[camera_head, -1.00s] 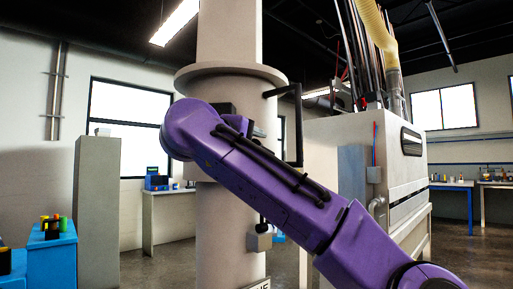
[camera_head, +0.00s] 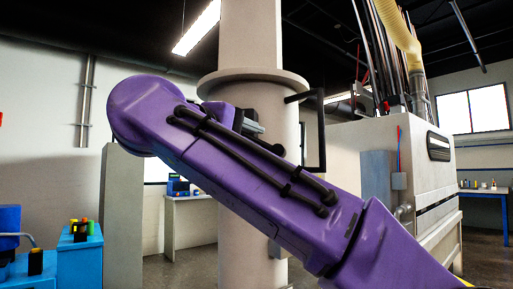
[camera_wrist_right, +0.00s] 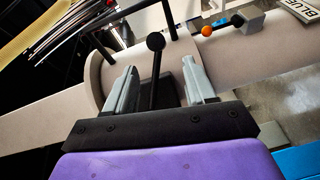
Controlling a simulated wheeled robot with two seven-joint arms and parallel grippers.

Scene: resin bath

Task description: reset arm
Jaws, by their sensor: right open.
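My purple right arm (camera_head: 250,185) crosses the head view from lower right to upper left, in front of the pale column (camera_head: 250,45). My right gripper (camera_head: 252,125) shows only in part behind the arm, close to the column. In the right wrist view the right gripper (camera_wrist_right: 160,62) is open, with two grey fingers apart. A black rod with a ball knob (camera_wrist_right: 155,42) appears between the fingers; neither finger visibly grips it. I cannot tell its distance from them. My left gripper is not in view.
A flange (camera_head: 252,80) rings the column, with a black bracket (camera_head: 320,130) beside it. A large pale cabinet (camera_head: 350,150) stands right. A grey locker (camera_head: 122,220) and a blue bench (camera_head: 80,262) stand left. An orange ball (camera_wrist_right: 207,31) shows by the column.

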